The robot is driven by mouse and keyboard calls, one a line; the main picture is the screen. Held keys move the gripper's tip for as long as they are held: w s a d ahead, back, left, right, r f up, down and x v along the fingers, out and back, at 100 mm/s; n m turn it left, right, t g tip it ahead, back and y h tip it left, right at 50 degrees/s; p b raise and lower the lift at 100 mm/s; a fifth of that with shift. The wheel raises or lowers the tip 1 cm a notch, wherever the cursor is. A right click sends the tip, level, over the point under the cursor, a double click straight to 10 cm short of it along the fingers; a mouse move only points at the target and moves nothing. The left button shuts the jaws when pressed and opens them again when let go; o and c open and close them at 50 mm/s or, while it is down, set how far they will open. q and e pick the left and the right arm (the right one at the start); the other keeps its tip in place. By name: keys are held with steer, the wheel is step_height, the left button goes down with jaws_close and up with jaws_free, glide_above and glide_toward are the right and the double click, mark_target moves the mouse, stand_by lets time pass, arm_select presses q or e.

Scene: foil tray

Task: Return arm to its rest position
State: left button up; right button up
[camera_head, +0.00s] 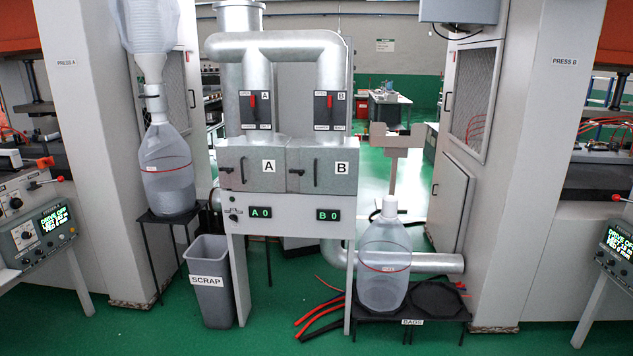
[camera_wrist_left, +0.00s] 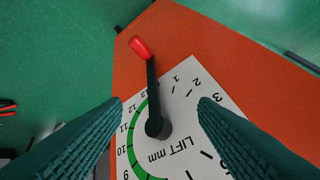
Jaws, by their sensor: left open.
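My left gripper (camera_wrist_left: 160,102) is open in the left wrist view, its two dark ribbed fingers apart with nothing gripped between them. Between and beyond the fingers is a white dial (camera_wrist_left: 183,108) marked LIFT mm, on an orange surface (camera_wrist_left: 200,40). A black lever (camera_wrist_left: 152,85) with a red knob (camera_wrist_left: 140,47) runs from the dial's hub up past the scale near 13. Neither finger visibly touches the lever; the exact gap in depth is hard to tell. Neither arm shows in the head view, and my right gripper is not in view.
In the head view, a grey cabinet with doors A and B (camera_head: 290,205) stands centrally. Green floor (camera_head: 150,335) is open in front.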

arm_select(q)
steer(key=s+d+f+n+g+h, duration=0.1)
steer(key=s+f+n+h, duration=0.1)
steer(key=s+f+n, duration=0.75)
steer(key=s+d+f+n+g+h, duration=0.1)
steer(key=s+d+f+n+h, duration=0.3)
steer(key=s, duration=1)
steer(key=s+a+f+n, duration=0.1)
steer(key=s+f+n, duration=0.1)
steer(key=s+n, duration=0.3)
steer(key=s+a+f+n+t, duration=0.1)
steer(key=s+n, duration=0.4)
steer(key=s, duration=0.5)
steer(key=shift+s+a+f+n+h+b, duration=0.3)
steer(key=shift+s+a+f+n+b, duration=0.05)
steer(key=shift+a+f, duration=0.2)
